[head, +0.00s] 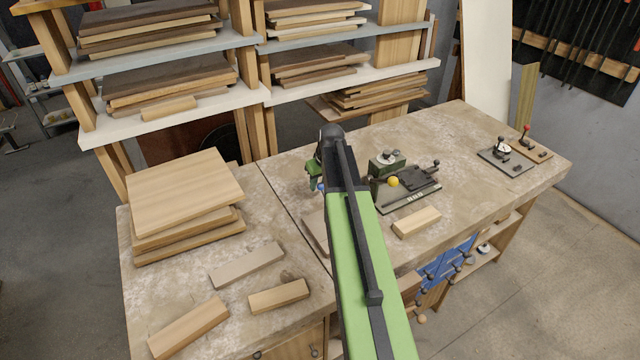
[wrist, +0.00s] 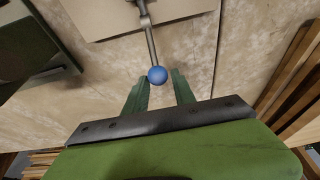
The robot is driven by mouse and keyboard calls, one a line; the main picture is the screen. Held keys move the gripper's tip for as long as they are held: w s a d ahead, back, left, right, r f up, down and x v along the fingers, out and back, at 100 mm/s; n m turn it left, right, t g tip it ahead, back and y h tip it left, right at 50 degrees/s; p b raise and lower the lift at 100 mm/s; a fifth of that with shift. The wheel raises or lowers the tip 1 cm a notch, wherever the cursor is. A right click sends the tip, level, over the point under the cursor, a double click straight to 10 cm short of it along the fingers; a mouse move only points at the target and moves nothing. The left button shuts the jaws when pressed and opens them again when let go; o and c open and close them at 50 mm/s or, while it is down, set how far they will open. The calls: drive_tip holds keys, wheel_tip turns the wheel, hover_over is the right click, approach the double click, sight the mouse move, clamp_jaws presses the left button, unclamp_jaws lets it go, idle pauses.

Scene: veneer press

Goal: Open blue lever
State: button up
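The blue lever shows in the wrist view as a blue ball knob (wrist: 157,75) on a thin grey metal rod (wrist: 150,38). The rod runs up to a pale plate (wrist: 100,22) at the top. My gripper (wrist: 160,82) is open, with one green finger on each side just below the knob. The knob sits at the fingertips, between them in the picture; I cannot tell whether they touch it. In the head view, a small bit of blue (head: 320,187) shows beside my arm, which hides most of the lever and its base.
A green fixture (head: 385,162) with a yellow knob (head: 393,182) stands right of my arm. A wooden block (head: 416,222) lies in front of it. A red-knobbed lever (head: 526,130) is at the far right. Boards (head: 185,190) and several loose blocks lie left.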

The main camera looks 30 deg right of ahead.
drive_tip(key=shift+o, duration=0.8)
wheel_tip(320, 180, up, 7)
drive_tip(key=p, duration=0.7)
drive_tip(key=s+a+g, duration=0.1)
drive_tip(key=s+a, duration=0.3)
drive_tip(key=a, duration=0.6)
drive_tip(key=s+a+g, duration=0.1)
drive_tip(key=s+a, duration=0.4)
drive_tip(key=a, duration=0.5)
drive_tip(key=s+a+f+g, duration=0.1)
drive_tip(key=s+a, duration=0.3)
drive_tip(key=a, duration=0.7)
drive_tip(key=shift+s+n, duration=0.25)
drive_tip(key=shift+n, duration=0.05)
